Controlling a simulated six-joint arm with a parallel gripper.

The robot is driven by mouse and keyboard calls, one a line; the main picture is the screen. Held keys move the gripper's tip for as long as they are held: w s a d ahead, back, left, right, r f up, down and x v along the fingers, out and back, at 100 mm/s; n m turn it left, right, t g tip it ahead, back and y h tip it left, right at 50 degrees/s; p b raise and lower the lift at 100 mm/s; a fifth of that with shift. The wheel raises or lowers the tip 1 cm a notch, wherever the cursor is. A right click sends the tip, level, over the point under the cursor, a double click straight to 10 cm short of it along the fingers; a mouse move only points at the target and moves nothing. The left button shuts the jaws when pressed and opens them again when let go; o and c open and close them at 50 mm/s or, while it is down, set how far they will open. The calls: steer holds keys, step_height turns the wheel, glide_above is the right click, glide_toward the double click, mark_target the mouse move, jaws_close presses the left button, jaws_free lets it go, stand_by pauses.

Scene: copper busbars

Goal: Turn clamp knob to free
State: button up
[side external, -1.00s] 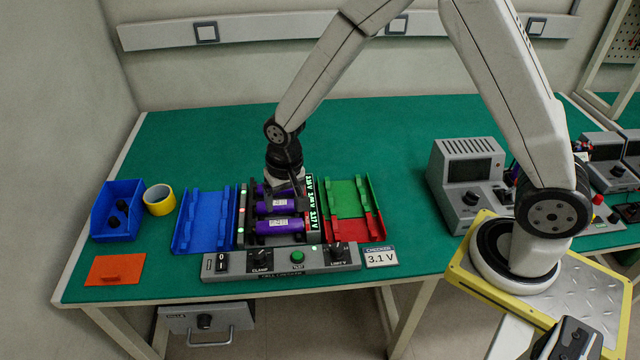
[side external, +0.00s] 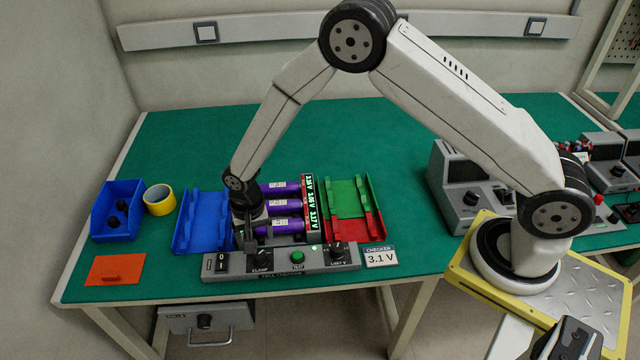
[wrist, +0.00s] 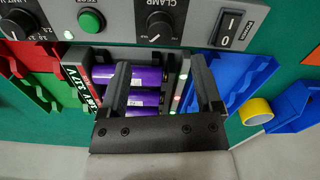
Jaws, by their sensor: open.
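The clamp knob (side external: 264,256) is a black knob on the front of the grey checker panel (side external: 320,261), above the label CLAMP. In the wrist view the knob (wrist: 159,27) shows a pale pointer mark, beyond my fingertips. My gripper (side external: 249,241) is open and empty, just behind and left of the knob and apart from it in the wrist view. Its two fingers (wrist: 160,72) are spread wide. Three purple cells (side external: 282,205) lie in the checker's bays behind the panel; they also show between my fingers in the wrist view (wrist: 146,77).
The panel also carries a power switch (side external: 222,262), a green button (side external: 297,256) and a limit knob (side external: 337,250). A blue tray (side external: 207,220) stands left and a green and red tray (side external: 352,210) right. The mat behind is clear.

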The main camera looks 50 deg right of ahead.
mark_target(259, 254)
steer(key=shift+f, duration=3.65)
jaws_close()
